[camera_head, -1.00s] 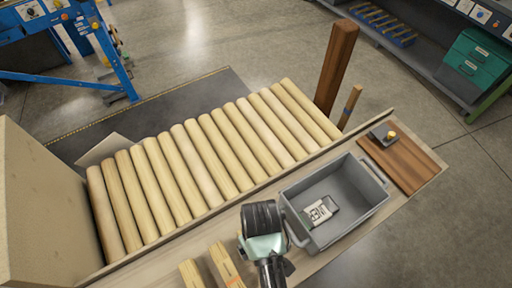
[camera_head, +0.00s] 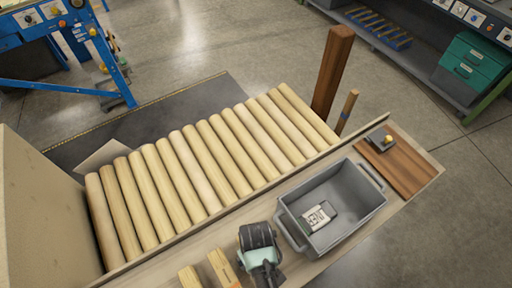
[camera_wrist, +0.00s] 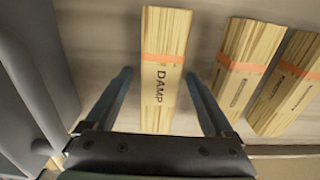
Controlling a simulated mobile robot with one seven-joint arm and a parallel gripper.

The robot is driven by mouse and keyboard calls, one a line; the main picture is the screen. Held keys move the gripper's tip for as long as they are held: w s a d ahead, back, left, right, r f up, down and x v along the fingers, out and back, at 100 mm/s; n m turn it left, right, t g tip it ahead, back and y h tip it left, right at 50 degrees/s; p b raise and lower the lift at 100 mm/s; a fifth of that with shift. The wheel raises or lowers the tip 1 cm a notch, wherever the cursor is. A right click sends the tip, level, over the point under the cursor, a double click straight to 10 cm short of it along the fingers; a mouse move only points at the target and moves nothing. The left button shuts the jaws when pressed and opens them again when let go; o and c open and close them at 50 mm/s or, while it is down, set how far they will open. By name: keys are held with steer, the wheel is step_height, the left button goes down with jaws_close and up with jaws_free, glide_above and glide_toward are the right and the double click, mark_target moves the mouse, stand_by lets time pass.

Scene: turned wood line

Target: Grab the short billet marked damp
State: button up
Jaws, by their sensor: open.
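The short billet marked DAMP (camera_wrist: 160,100) is pale wood with an orange band and dark lettering. In the wrist view it lies lengthwise between the two fingers of my gripper (camera_wrist: 159,76), which is open, with a gap on each side. In the head view my gripper (camera_head: 260,252) is over the near ledge beside the grey bin, and I cannot make out the DAMP billet there; my gripper seems to cover it.
Two other banded short billets (camera_wrist: 245,62) (camera_wrist: 290,85) lie right of it in the wrist view. The grey bin (camera_head: 345,222) holds a labelled item (camera_head: 318,216). A ledge rail separates a row of long rods (camera_head: 205,150). A brown post (camera_head: 333,70) stands behind.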

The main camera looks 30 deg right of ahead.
jaws_close()
steer(key=shift+r, duration=0.15)
stand_by(0.4)
